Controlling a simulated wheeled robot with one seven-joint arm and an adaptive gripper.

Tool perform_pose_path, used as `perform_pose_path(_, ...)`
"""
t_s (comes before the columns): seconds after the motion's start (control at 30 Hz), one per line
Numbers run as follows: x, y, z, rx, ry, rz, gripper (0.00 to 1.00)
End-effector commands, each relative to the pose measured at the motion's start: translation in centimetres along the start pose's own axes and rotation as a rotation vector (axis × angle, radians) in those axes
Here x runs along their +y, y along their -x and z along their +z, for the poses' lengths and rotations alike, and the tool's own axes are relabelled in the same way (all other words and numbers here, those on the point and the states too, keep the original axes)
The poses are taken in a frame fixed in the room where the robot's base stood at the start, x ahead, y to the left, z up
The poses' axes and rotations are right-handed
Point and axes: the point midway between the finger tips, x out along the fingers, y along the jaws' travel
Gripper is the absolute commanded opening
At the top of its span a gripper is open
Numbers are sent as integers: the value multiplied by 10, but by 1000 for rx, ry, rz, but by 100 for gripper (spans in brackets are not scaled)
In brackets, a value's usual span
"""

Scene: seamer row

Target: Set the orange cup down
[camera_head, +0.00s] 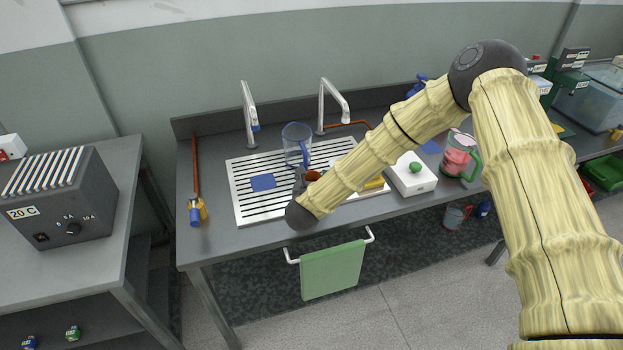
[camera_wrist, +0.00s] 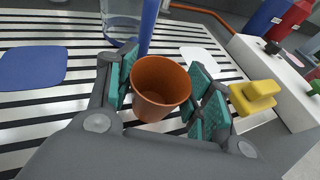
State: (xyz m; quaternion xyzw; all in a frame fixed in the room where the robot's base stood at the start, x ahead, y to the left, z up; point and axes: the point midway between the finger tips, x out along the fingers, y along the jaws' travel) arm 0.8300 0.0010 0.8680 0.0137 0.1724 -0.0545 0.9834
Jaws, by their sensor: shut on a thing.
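The orange cup (camera_wrist: 160,82) is in the wrist view, between the two teal-padded fingers of my gripper (camera_wrist: 163,98). The gripper is shut on it. Its open mouth faces the wrist camera and it looks empty. In the head view the cup (camera_head: 312,176) shows only as a small orange-brown patch beside my gripper (camera_head: 303,180), partly hidden by my arm. It is over the white slatted drainboard (camera_head: 240,198); I cannot tell whether its base touches the slats.
A clear jug with a blue handle (camera_head: 297,146) stands just behind the cup. A blue square (camera_head: 263,182) lies on the slats to the left. A yellow object (camera_wrist: 255,96) is close to the right finger. A white box with a green knob (camera_head: 411,179) stands to the right.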

Motion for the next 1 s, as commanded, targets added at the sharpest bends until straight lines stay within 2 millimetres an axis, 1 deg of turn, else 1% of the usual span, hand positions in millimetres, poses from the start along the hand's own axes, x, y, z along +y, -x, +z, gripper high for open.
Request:
perform_pose_path(0.17, 0, -1, -4, 1, -1, 0, 27)
perform_pose_path(0.2, 0, -1, -2, 0, -1, 0, 59)
perform_pose_path(0.27, 0, -1, -3, 0, 0, 0, 70)
perform_pose_path(0.3, 0, -1, -3, 0, 0, 0, 73)
perform_pose_path(0.6, 0, -1, -2, 0, 0, 0, 73)
perform_pose_path(0.73, 0, 1, 2, 0, 1, 0, 73)
perform_pose_path(0.77, 0, 3, 0, 1, 0, 1, 73)
perform_pose_path(0.87, 0, 16, -2, 1, -1, 0, 73)
perform_pose_path(1.0, 0, 41, -3, 2, -1, 2, 73)
